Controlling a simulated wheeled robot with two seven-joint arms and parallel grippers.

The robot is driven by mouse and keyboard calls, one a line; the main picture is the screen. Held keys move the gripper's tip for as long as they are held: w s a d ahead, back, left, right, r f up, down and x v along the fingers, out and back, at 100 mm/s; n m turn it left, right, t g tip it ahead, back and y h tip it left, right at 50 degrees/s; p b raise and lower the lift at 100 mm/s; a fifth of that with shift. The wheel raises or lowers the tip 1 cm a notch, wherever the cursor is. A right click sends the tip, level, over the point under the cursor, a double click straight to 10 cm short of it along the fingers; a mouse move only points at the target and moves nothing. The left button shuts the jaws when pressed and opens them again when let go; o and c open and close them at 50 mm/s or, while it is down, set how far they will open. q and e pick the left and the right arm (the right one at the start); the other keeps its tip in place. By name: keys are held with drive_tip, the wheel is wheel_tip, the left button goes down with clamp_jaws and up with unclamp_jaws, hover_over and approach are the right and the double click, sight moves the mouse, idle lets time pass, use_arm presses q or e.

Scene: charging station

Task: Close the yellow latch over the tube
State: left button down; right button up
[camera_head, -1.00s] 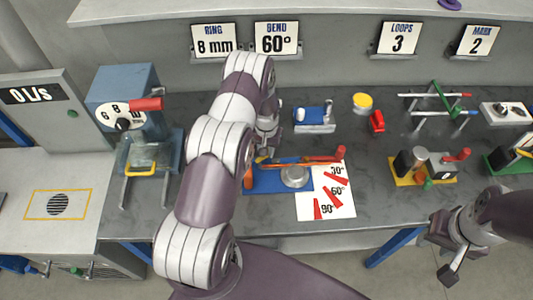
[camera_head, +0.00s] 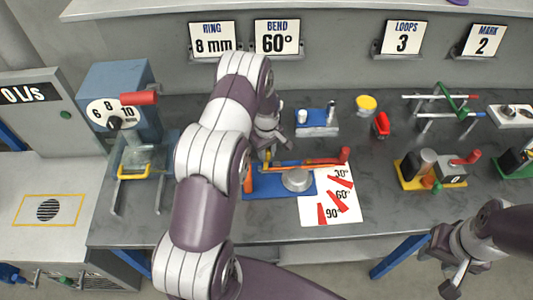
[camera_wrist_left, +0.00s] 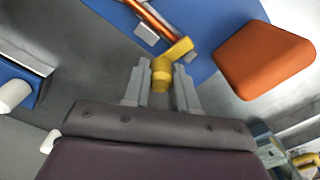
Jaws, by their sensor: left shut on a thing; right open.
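The tube bender has a blue base (camera_head: 262,188), a round grey former (camera_head: 296,180) and a red-ended handle (camera_head: 344,155). A copper-coloured tube (camera_wrist_left: 157,19) lies across it. The yellow latch (camera_wrist_left: 178,50) is at the tube's end in the left wrist view; I cannot tell whether it lies fully over the tube. My left gripper (camera_wrist_left: 162,76) is shut on the latch's yellow tab. In the head view the left gripper (camera_head: 268,150) is partly hidden by its own arm. My right gripper (camera_head: 450,284) is open and empty, in front of the bench on the right.
An orange block (camera_wrist_left: 264,56) stands close beside the left fingers. A white angle card (camera_head: 340,207) lies right of the bender. Behind are a small blue fixture (camera_head: 318,128) and a red object (camera_head: 380,125). A yellow-based fixture (camera_head: 415,180) stands to the right.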

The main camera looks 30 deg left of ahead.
use_arm(q)
drive_tip(key=shift+n, duration=0.7)
drive_tip(key=c, duration=0.9)
unclamp_jaws()
wheel_tip(320, 180, up, 13)
drive_tip(key=b, duration=0.3)
drive_tip(key=shift+f, duration=0.1)
